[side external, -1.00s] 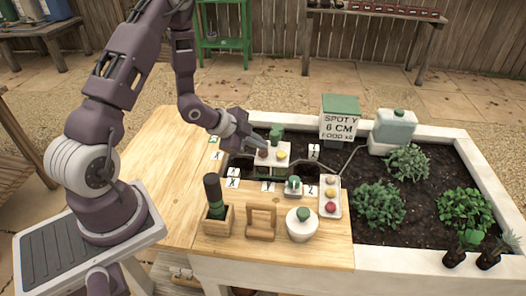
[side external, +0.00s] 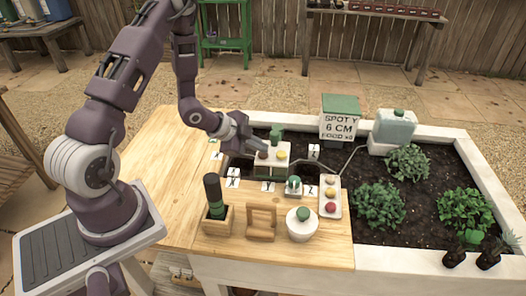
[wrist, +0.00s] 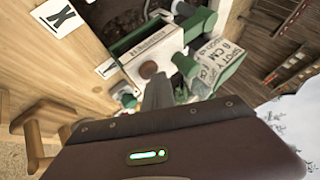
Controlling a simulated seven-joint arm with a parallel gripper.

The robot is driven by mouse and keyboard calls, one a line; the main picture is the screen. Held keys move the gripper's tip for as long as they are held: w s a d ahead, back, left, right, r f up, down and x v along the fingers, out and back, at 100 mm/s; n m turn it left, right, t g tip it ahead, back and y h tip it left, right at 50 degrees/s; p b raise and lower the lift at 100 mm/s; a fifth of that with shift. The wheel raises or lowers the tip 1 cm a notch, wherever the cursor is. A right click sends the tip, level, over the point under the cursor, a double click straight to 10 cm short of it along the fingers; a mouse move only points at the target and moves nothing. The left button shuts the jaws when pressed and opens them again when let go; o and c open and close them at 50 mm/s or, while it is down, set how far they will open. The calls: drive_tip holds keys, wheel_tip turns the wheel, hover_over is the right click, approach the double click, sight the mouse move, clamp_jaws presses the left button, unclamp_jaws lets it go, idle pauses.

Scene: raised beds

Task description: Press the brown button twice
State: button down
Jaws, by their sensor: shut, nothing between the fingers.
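In the wrist view the brown button (wrist: 149,69) shows just past my fingertips, uncovered. My gripper (side external: 262,148) is shut and empty, reaching down from the left with its tips close by the brown button. Its shut fingers also show in the wrist view (wrist: 158,88). I cannot tell whether the tips touch the button.
A green-knobbed piece (side external: 277,135) stands behind the panel. The table's left part is bare.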

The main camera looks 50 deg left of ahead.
sight(260, 154)
drive_tip(key=shift+r, duration=0.95)
wheel_tip(260, 154, up, 5)
drive_tip(key=shift+r, duration=0.1)
idle(0.6)
